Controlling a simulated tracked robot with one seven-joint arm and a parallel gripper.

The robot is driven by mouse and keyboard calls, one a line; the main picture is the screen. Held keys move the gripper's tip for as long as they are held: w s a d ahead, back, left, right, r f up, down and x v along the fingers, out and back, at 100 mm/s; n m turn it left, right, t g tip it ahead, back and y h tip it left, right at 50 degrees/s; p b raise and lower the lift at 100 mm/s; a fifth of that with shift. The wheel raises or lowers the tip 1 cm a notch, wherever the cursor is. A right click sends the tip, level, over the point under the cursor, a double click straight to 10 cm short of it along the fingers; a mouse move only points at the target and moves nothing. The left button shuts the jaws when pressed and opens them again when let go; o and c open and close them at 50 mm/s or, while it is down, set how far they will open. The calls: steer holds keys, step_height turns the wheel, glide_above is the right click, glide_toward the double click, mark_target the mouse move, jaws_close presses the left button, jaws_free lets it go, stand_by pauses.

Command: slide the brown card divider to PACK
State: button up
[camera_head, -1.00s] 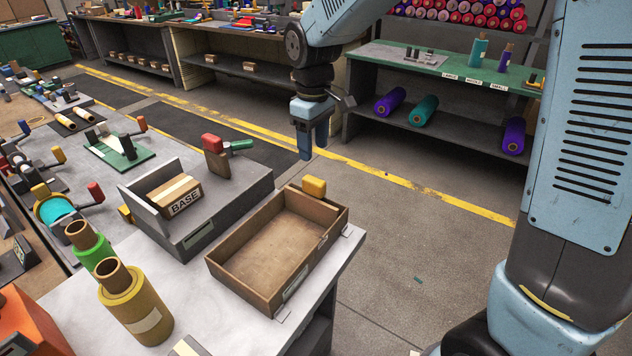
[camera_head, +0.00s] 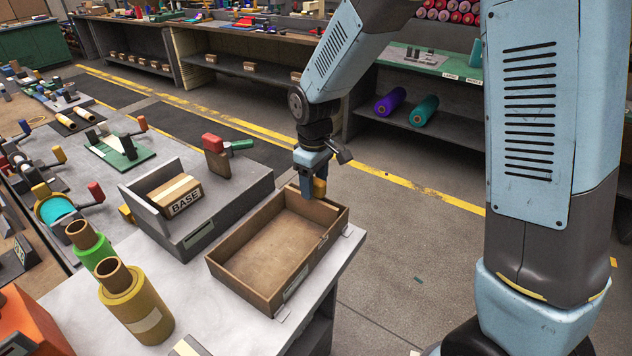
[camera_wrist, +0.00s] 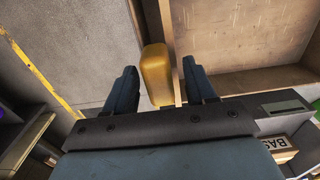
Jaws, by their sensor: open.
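A brown open tray (camera_head: 262,262) sits on the grey bench, with a yellow block (camera_head: 320,187) at its far end. My gripper (camera_head: 312,188) is over that end, pointing down. In the wrist view my open fingers (camera_wrist: 160,82) stand either side of the yellow block (camera_wrist: 157,78) and a thin brown wall (camera_wrist: 170,45) beside it. No grip on either shows. I cannot tell whether this wall is the brown card divider. A brown upright plate with a red top (camera_head: 214,155) stands at the grey fixture's back. I can read no PACK label.
A grey fixture (camera_head: 225,205) holding a box marked BASE (camera_head: 176,193) stands left of the tray. A green roll (camera_head: 90,245) and a yellow roll (camera_head: 135,300) stand at the near left. Open floor (camera_head: 400,240) lies right of the bench.

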jaws_close()
stand_by(0.4)
